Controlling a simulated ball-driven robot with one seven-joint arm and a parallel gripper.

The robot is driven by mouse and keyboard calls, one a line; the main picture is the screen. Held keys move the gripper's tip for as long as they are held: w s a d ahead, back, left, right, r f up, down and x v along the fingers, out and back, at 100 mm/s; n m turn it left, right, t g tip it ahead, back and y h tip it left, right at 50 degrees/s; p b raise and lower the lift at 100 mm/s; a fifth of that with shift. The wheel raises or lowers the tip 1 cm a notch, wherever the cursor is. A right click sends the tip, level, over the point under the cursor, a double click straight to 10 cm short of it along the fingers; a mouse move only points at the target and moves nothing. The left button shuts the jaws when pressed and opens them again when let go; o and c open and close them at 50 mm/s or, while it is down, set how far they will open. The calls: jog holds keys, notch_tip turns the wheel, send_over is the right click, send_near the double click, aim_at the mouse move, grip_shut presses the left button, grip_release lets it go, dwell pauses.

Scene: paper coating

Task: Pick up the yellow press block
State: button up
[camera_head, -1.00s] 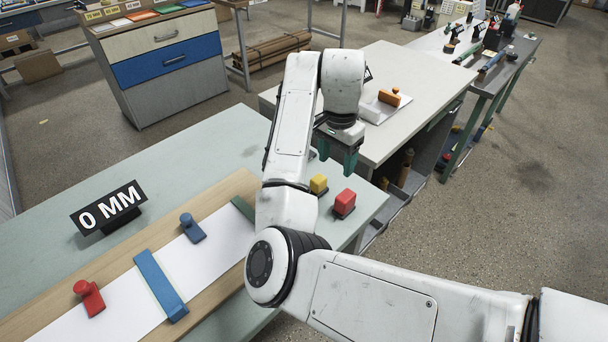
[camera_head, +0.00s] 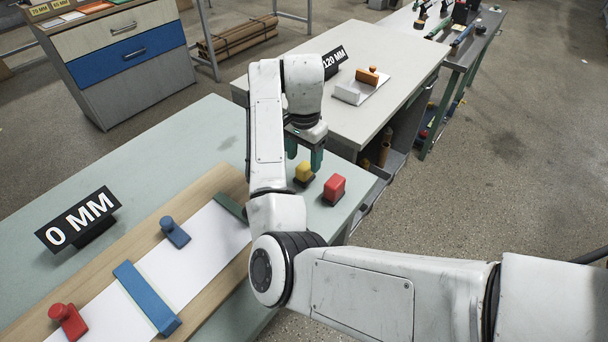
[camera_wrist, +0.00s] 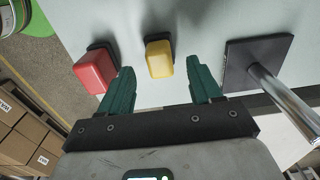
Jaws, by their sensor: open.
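The yellow press block (camera_head: 304,173) stands on the pale green table top near its right end, beside a red block (camera_head: 333,189). In the wrist view the yellow press block (camera_wrist: 159,59) lies ahead of and between the two green fingers, apart from both. The red block (camera_wrist: 95,71) is close to the left finger there. My gripper (camera_head: 304,158) is open and empty, fingers pointing down, just above and behind the yellow block in the head view. It also shows in the wrist view (camera_wrist: 163,88).
A dark square plate with a metal post (camera_wrist: 258,63) stands right of the right finger in the wrist view. A board with white paper (camera_head: 206,245), a blue bar (camera_head: 147,297) and handled blocks lies left of my arm. A second table (camera_head: 400,65) stands behind.

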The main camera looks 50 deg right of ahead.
aim_at(304, 166)
notch_tip(304, 166, down, 4)
jog(key=shift+r, duration=0.1)
jog(key=shift+c, duration=0.2)
jog(key=c, duration=1.1)
